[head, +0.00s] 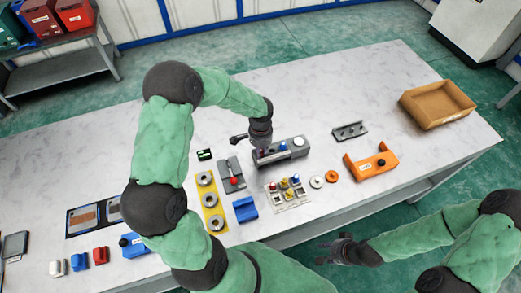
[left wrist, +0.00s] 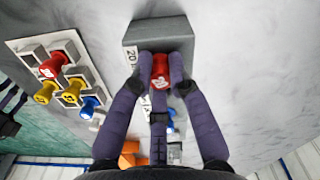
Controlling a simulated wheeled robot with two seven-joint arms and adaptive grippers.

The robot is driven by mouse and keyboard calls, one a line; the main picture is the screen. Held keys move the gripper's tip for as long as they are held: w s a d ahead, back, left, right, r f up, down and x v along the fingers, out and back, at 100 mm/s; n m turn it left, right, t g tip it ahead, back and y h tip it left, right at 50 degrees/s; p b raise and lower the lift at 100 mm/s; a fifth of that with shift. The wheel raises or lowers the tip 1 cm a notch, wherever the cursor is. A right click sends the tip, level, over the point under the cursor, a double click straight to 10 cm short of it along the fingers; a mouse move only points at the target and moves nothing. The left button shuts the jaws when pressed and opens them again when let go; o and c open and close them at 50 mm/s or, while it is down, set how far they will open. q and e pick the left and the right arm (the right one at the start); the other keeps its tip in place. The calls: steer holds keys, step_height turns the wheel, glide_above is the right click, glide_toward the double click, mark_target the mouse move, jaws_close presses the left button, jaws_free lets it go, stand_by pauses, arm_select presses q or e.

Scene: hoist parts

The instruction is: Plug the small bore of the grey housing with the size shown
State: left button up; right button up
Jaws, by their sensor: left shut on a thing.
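The grey housing (head: 283,157) is a long block near the middle of the table, with a blue piece and a white round piece on top. It also shows in the left wrist view (left wrist: 160,32), with a label that seems to read 20. My left gripper (head: 262,152) is over the housing's left end, its fingers closed around a red plug (left wrist: 160,72). The plug is at the housing's top; its lower end is hidden, so I cannot tell how deep it sits. My right gripper (head: 347,250) is empty off the table's front edge, its fingers unclear.
A plug tray (head: 274,204) with several coloured plugs lies in front of the housing. A small dark display (head: 204,154) stands to the left; its reading is illegible. An orange bracket (head: 371,168), a grey bracket (head: 350,131) and a brown bin (head: 437,104) are to the right.

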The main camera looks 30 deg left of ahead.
stand_by(0.3)
arm_select(q)
steer(key=o, duration=0.9)
steer(key=shift+r, duration=0.1)
steer(key=shift+r+p, duration=2.5)
steer(key=shift+r, duration=0.9)
